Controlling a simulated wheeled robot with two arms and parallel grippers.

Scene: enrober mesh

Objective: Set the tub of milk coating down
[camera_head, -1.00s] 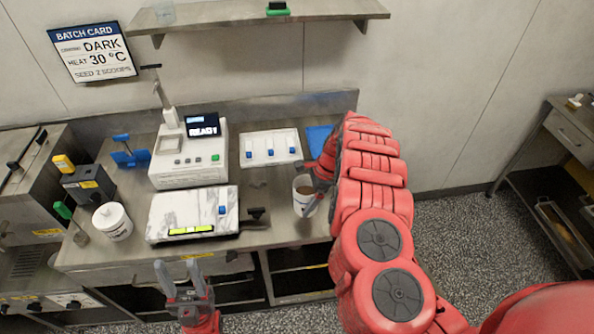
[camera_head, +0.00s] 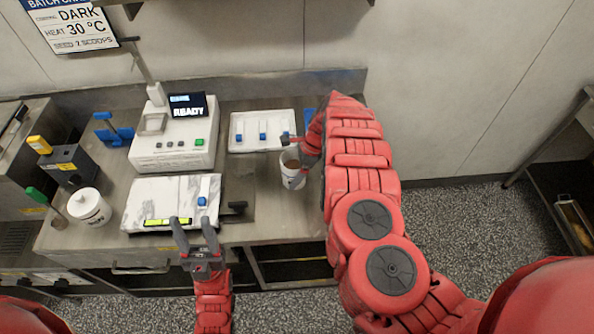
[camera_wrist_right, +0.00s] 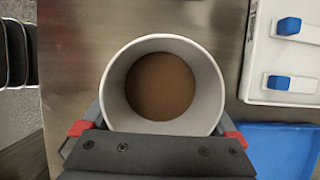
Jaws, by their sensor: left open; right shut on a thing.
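The tub of milk coating (camera_head: 292,172) is a white, round tub with brown content, at the right part of the steel bench. My right gripper (camera_head: 297,158) is shut on it. In the right wrist view the tub (camera_wrist_right: 162,85) shows from above, its rim between the two red-tipped fingers. Whether its base touches the bench (camera_head: 268,213) cannot be told. My left gripper (camera_head: 195,232) is open and empty, in front of the marble slab. A lidded white tub (camera_head: 90,207) stands at the bench's left.
A white machine reading READY (camera_head: 178,133) stands behind the marble slab (camera_head: 150,193). A white tray with blue pieces (camera_head: 250,122) lies behind the held tub, with a blue mat (camera_wrist_right: 283,150) beside it. Bare steel lies around the tub.

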